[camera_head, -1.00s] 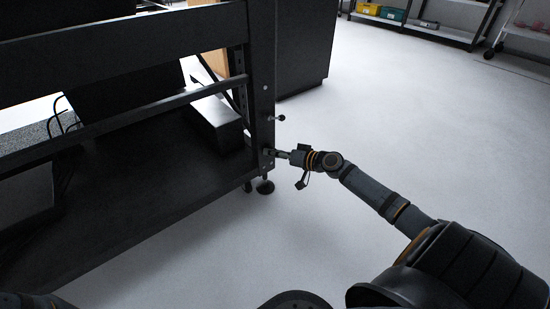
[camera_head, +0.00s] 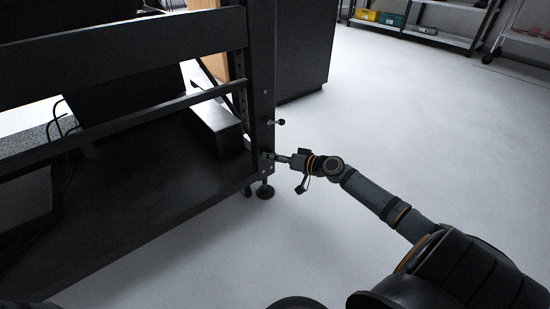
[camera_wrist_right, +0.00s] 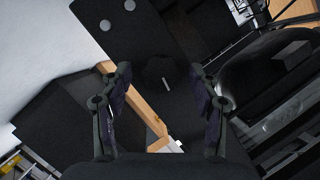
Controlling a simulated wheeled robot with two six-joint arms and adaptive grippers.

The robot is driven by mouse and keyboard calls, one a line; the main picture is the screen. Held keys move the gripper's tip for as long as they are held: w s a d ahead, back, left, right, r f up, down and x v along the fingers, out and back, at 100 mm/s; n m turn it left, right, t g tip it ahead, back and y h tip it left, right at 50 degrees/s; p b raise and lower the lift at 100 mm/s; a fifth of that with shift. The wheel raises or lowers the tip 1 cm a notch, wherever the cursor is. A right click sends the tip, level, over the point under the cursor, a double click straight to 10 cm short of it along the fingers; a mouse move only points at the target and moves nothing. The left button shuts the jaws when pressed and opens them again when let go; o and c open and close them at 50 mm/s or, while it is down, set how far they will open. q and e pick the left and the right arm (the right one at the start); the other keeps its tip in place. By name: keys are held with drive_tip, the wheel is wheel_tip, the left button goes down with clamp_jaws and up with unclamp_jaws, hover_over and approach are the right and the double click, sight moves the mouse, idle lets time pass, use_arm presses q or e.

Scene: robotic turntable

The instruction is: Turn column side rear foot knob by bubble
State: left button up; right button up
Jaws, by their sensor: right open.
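My right gripper (camera_head: 276,157) is at the lower end of the dark frame's corner post (camera_head: 262,85), just above the floor feet. In the right wrist view my right gripper (camera_wrist_right: 161,100) is open, one finger on each side. A dark round knob (camera_wrist_right: 157,70) with a short pale mark shows between and slightly beyond the fingertips. The fingers look apart from it. It stands out from a dark plate (camera_wrist_right: 150,30) with two pale discs. In the head view I cannot make out this knob behind the gripper. I see no bubble level. My left gripper is not in view.
A black foot (camera_head: 265,191) stands on the floor below the gripper. A small ball-ended handle (camera_head: 281,122) sticks out of the post just above it. A dark cabinet (camera_head: 300,50) stands behind. The pale floor (camera_head: 430,140) to the right is clear.

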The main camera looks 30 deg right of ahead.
wheel_tip(320, 180, up, 10)
drive_tip(key=shift+r, duration=0.1)
idle(0.4)
